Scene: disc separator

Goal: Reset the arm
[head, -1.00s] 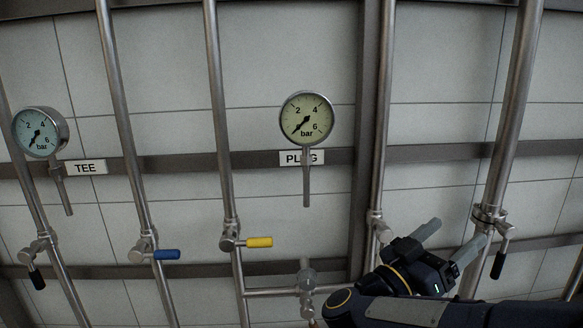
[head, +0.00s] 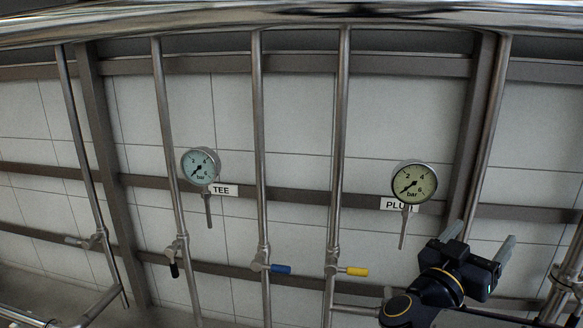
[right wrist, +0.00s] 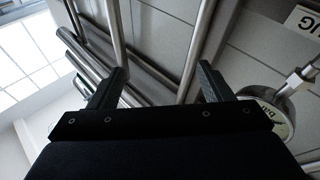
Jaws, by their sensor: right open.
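My right gripper (head: 480,245) is at the lower right of the head view, raised in front of the tiled wall and pipes. Its two grey fingers are apart, with nothing between them. In the right wrist view its fingers (right wrist: 162,84) are also spread and empty, with pipes and wall beyond. The gripper appears below and to the right of the PLUG gauge (head: 414,182); I see no contact with it. My left gripper is not in view.
A TEE gauge (head: 199,167) hangs further left. Vertical pipes carry valves with a blue handle (head: 281,269), a yellow handle (head: 357,271) and a black handle (head: 174,270). A thick shiny pipe (head: 250,18) crosses the top. A window (right wrist: 30,50) shows in the right wrist view.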

